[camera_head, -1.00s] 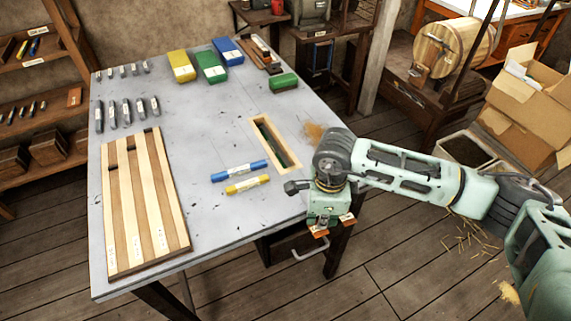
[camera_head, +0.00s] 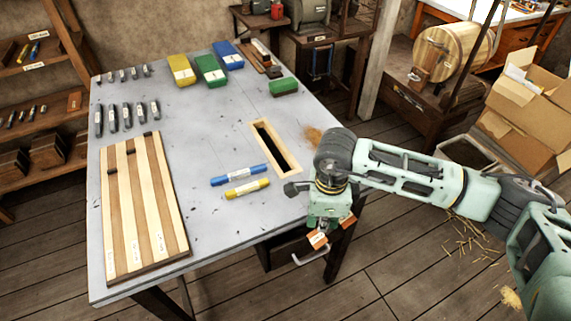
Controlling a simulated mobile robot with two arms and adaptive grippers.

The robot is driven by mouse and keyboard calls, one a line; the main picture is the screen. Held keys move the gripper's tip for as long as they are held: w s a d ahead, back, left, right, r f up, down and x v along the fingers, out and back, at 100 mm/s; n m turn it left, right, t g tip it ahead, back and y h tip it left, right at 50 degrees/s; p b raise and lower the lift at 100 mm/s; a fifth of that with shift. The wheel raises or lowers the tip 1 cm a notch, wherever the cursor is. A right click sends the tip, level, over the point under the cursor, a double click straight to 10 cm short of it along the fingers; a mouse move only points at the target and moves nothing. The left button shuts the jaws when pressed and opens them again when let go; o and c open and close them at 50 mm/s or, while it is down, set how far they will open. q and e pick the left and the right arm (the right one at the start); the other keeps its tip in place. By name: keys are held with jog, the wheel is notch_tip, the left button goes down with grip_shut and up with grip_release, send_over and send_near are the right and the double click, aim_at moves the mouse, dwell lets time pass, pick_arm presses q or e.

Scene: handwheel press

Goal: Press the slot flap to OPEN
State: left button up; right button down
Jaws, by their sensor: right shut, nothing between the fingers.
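The slot (camera_head: 262,136) is a long opening with a pale wooden frame, set in the grey tabletop right of centre. Its inside looks black and empty, and no flap surface shows across it. My right gripper (camera_head: 332,231) points down at the table's front right edge, in front of the slot and apart from it. My left gripper is not in view.
A blue marker (camera_head: 235,175) and a yellow marker (camera_head: 247,187) lie left of the slot. A striped wooden board (camera_head: 143,210) lies at the left. Yellow, green and blue boxes (camera_head: 211,69) stand at the back. The middle of the grey table (camera_head: 195,130) is clear.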

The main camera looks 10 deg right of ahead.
jog(key=shift+r, duration=0.95)
notch_tip(320, 180, up, 4)
jog(key=shift+p, duration=0.95)
